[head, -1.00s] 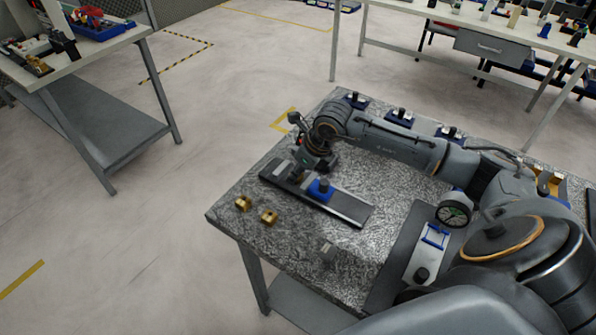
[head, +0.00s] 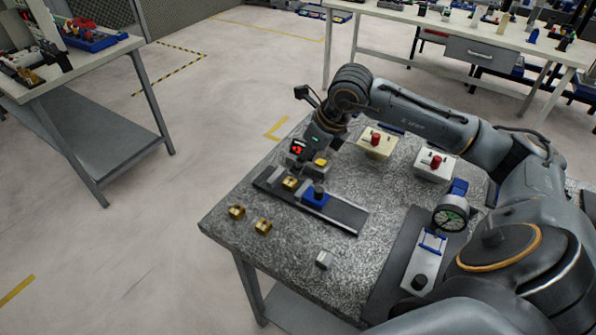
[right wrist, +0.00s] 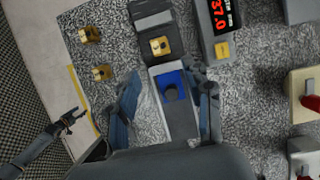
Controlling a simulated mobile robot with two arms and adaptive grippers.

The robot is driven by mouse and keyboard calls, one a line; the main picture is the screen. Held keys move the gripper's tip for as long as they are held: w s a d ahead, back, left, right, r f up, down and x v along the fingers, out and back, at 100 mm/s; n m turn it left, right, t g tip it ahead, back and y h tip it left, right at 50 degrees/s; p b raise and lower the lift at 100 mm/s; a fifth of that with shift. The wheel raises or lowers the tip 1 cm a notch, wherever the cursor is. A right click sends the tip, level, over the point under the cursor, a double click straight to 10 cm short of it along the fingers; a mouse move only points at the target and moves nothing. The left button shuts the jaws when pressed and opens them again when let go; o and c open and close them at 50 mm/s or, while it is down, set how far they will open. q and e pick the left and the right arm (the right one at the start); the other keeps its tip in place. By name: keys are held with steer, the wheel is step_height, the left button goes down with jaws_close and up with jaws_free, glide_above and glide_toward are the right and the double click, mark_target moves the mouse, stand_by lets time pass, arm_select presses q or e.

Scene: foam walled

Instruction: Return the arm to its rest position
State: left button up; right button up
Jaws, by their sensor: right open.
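My right arm reaches in from the right in the head view. Its gripper (head: 322,138) is above the far left part of the granite table (head: 225,228). In the right wrist view the right gripper (right wrist: 165,78) has its fingers spread, with nothing between them. Beneath it lies a dark rail fixture (head: 345,218) with a blue block (right wrist: 171,86) on it. A brass piece (right wrist: 160,46) sits on the rail beyond the blue block. A second arm's gripper, probably my left (right wrist: 70,120), shows small over the floor; its jaws are unclear.
Two brass pieces (head: 237,212) (head: 263,226) lie near the table's left edge. A display unit with red digits (right wrist: 222,12) stands beside the rail.

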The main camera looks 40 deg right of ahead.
steer(key=shift+v, duration=1.05)
